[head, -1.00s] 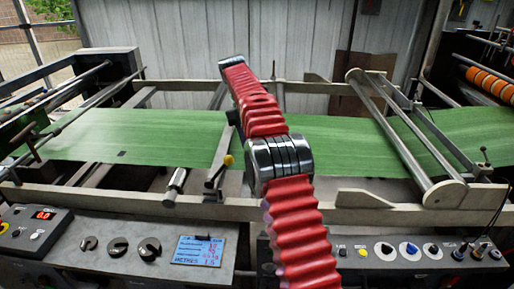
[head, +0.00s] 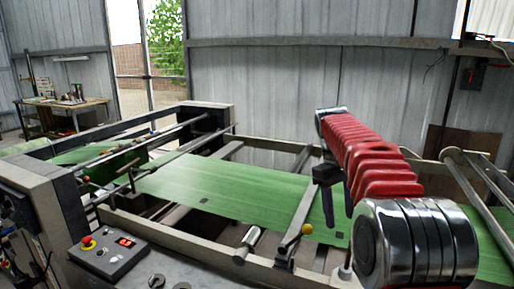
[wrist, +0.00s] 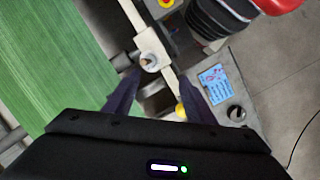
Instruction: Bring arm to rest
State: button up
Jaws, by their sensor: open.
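My arm, in a red ribbed sleeve with shiny metal bands, reaches over the machine at the right of the head view. My gripper (head: 338,217) hangs from its far end with dark fingers pointing down, above the green web (head: 215,185). In the wrist view the two fingers of my gripper (wrist: 157,82) stand apart with nothing held between them. Beyond them lie the edge of the green web (wrist: 60,65) and a pale machine rail (wrist: 150,42). Whether the fingertips touch anything below cannot be told, but they look clear.
A yellow-knobbed lever (head: 307,229) stands at the near rail. A workbench (head: 65,105) stands far left.

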jog(key=s+a+r+m+t, duration=0.1)
jog(key=s+a+r+t, duration=0.1)
jog(key=s, duration=0.6)
jog(key=s+a+r+m+t, duration=0.2)
jog(key=s, duration=0.6)
jog(key=s+a+f+m+t+y, duration=0.1)
jog(key=s+a+f+m+t, duration=0.1)
jog(key=s+f, duration=0.7)
jog(key=s+a+t, duration=0.1)
jog(key=s, duration=0.5)
jog(key=shift+f+m+y, duration=0.2)
jog(key=shift+m+y, duration=0.1)
jog(key=shift+y, duration=0.1)
jog(key=shift+c, duration=0.5)
